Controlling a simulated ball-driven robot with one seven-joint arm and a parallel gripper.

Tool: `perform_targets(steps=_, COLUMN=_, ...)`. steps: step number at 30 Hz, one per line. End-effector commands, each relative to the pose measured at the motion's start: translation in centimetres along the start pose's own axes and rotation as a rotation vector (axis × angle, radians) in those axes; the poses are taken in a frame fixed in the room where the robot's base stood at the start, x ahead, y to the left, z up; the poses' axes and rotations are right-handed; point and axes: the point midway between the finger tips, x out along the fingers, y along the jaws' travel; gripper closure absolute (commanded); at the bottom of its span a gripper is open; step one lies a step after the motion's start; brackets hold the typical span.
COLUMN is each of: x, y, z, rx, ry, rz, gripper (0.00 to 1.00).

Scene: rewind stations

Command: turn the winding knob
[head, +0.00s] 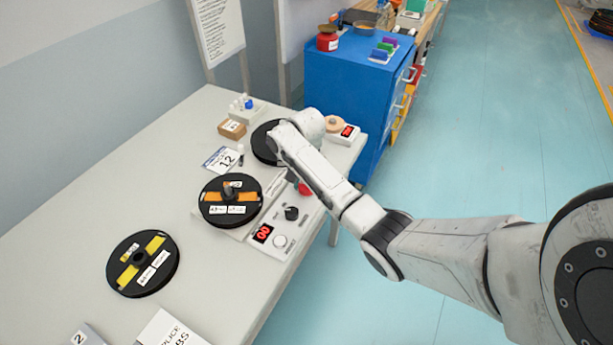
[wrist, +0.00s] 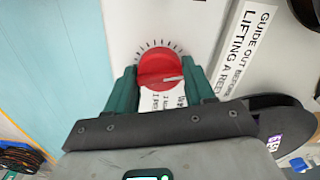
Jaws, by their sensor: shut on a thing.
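The winding knob is a round red knob (wrist: 160,68) on a white panel, with black tick marks around its far side. A pale pointer line on it points to the right in the wrist view. My gripper (wrist: 161,76) has its two green fingers on either side of the knob and is shut on it. Printed text below the knob is partly hidden by my gripper. In the head view the red knob (head: 305,188) shows only in part beside my arm, at the table's right edge. My gripper is mostly hidden there by my arm.
A black reel with an orange label (head: 229,204) sits left of the controls, and one with a yellow label (head: 143,263) lies nearer. A black knob (head: 291,213) and a red "00" display (head: 262,233) are close by. A blue cabinet (head: 345,95) stands behind the table.

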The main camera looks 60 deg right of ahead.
Motion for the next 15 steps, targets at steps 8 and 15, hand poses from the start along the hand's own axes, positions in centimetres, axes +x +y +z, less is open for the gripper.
perform_targets(steps=8, x=-0.20, y=-0.04, z=0.15, rx=-0.262, ry=-0.004, rz=0.001, gripper=0.77)
perform_targets(steps=15, x=-0.14, y=-0.01, z=0.10, rx=-0.476, ry=-0.003, rz=0.000, gripper=0.77)
